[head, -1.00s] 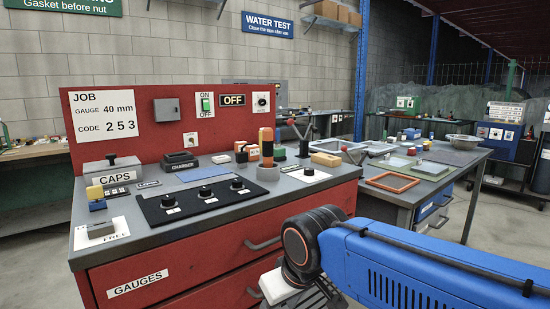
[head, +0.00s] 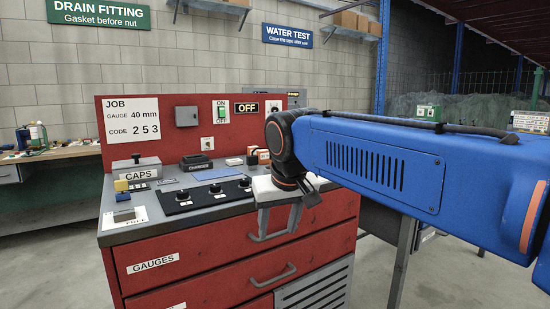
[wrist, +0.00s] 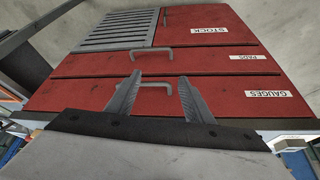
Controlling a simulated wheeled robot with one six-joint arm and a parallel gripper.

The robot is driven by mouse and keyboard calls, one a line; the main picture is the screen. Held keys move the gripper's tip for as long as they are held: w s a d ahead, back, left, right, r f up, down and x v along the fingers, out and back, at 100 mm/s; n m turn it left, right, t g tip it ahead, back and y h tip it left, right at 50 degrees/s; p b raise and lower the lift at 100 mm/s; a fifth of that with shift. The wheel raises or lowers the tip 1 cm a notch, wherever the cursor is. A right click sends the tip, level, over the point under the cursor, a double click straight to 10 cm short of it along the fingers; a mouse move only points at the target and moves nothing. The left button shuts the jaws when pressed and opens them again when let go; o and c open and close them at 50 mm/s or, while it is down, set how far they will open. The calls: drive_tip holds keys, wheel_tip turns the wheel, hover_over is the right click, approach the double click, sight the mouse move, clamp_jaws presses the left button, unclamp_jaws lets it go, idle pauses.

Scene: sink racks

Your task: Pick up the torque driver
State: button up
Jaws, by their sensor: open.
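No torque driver can be made out in the current views. The upright orange-and-black tool seen earlier in a grey holder on the bench, which may be it, is now hidden behind my arm. My gripper (head: 279,224) is open and empty, in front of the red cabinet's drawers and near the bench's front edge. In the wrist view, my gripper's two fingers (wrist: 159,90) stand apart with drawer fronts beyond them and nothing between them.
The red cabinet (head: 205,248) has protruding drawer handles (head: 272,276). Its top carries a CAPS box (head: 136,172), a black panel with knobs (head: 203,195) and small orange-and-white blocks (head: 258,156). Open floor (head: 60,270) lies to the left.

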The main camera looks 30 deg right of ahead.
drive_tip(key=w+d+r+m+h, duration=0.1)
drive_tip(key=w+d+r+m, duration=0.3)
drive_tip(key=w+r, duration=0.8)
drive_tip(key=w+d+r+m+h, duration=0.2)
drive_tip(key=w+d+r, duration=0.3)
drive_tip(key=w+r, duration=0.65)
drive_tip(key=shift+s+d+f+x, duration=0.1)
drive_tip(key=shift+s+d+x, duration=0.15)
drive_tip(key=shift+x, duration=2.2)
drive_tip(key=shift+s+d+f+x, duration=0.1)
drive_tip(key=shift+s+x, duration=0.3)
drive_tip(key=shift+x, duration=2.1)
drive_tip(key=shift+s+d+x, duration=0.2)
drive_tip(key=shift+s+x, duration=0.1)
drive_tip(key=shift+x, duration=2.15)
clamp_jaws()
